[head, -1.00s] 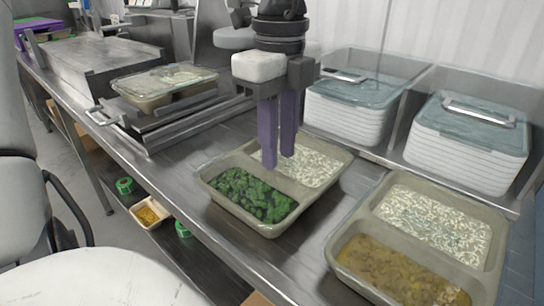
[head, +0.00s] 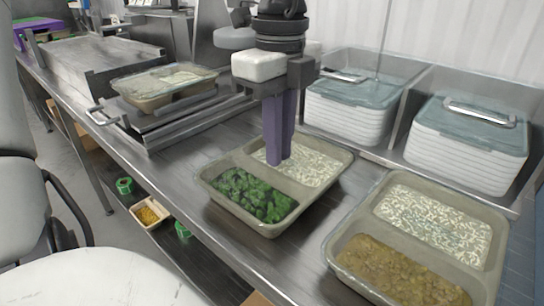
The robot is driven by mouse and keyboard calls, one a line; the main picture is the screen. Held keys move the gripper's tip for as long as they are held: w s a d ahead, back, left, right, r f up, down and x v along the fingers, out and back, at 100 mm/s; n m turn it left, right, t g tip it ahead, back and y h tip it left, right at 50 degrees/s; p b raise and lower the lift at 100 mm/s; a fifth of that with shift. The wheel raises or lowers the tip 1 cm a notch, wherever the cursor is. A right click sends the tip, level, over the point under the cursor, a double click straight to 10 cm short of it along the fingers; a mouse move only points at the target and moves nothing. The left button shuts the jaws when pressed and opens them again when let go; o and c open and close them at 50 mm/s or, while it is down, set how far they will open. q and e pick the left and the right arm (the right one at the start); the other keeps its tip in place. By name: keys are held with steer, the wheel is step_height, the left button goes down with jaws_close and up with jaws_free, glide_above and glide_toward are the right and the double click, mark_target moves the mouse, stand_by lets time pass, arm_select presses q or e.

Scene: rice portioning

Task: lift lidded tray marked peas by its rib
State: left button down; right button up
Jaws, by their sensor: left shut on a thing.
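A beige two-compartment tray (head: 232,209) sits on the steel counter, with dark green food in the near-left compartment and white rice in the far-right one. A divider rib runs between them. No marking can be read on it, and I cannot clearly make out a lid. My left gripper (head: 278,163) reaches down from above, its purple fingers shut on the rib at the tray's middle. The fingertips hide part of the rib and rice. I cannot see a gap under the tray. My right gripper is not in view.
A second tray (head: 344,226) with rice and brown food stands close at the right. Another covered tray (head: 150,103) rests on a steel device at the left. Bare counter (head: 185,158) lies left of the gripped tray.

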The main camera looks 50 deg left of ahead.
arm_select(q)
steer(key=shift+r, duration=0.15)
steer(key=shift+r+p, duration=0.65)
steer(key=shift+r, duration=0.15)
steer(key=shift+r+p, duration=0.9)
steer(key=shift+r, duration=0.45)
